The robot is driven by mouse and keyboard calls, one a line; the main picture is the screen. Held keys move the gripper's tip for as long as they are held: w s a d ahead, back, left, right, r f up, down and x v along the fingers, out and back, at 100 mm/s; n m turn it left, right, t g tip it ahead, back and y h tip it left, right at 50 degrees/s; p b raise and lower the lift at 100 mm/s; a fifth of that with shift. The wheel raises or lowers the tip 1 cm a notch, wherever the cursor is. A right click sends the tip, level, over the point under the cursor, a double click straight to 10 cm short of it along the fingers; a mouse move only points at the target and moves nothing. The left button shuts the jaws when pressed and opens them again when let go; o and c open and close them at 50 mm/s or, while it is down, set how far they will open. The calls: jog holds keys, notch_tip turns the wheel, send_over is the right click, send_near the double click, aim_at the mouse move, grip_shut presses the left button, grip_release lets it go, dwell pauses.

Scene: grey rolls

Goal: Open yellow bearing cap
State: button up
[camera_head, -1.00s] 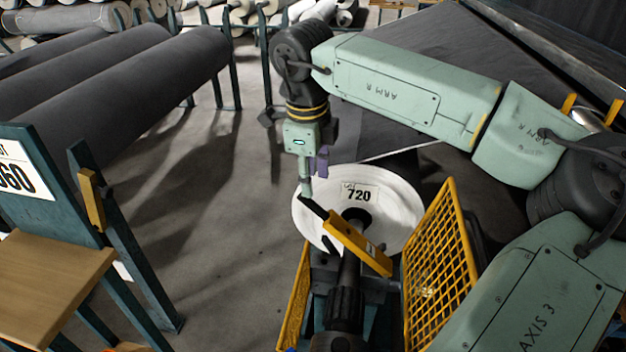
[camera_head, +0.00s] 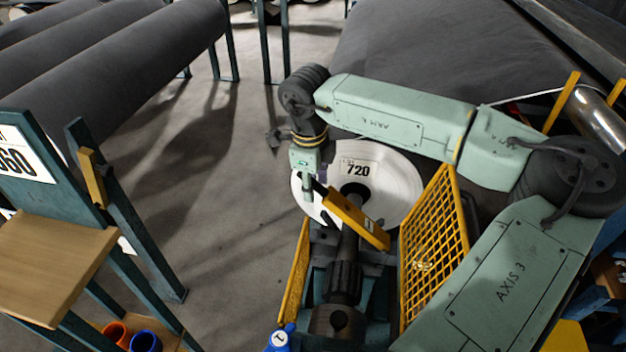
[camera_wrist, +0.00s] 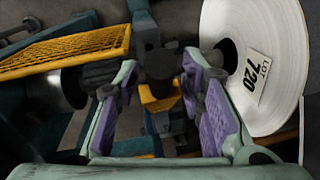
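The yellow bearing cap (camera_head: 358,220) lies slantwise over the dark shaft (camera_head: 347,255), in front of the white disc labelled 720 (camera_head: 395,190). A black handle (camera_head: 320,188) sticks out from its upper left end. My gripper (camera_head: 308,190) is at that handle, pointing down; its fingertips are partly hidden in the head view. In the wrist view my gripper (camera_wrist: 158,75) is open, with purple pads either side of the round black handle end (camera_wrist: 160,62). Gaps show beside the handle. The yellow cap (camera_wrist: 160,100) shows below it.
A yellow mesh guard (camera_head: 430,260) stands close right of the shaft, and a narrower yellow guard (camera_head: 296,270) stands left. A blue rack with a wooden shelf (camera_head: 50,255) is at the left. The grey floor (camera_head: 215,200) between is clear. My arm passes above the mesh guard.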

grip_shut()
dwell(0.5)
dwell(0.4)
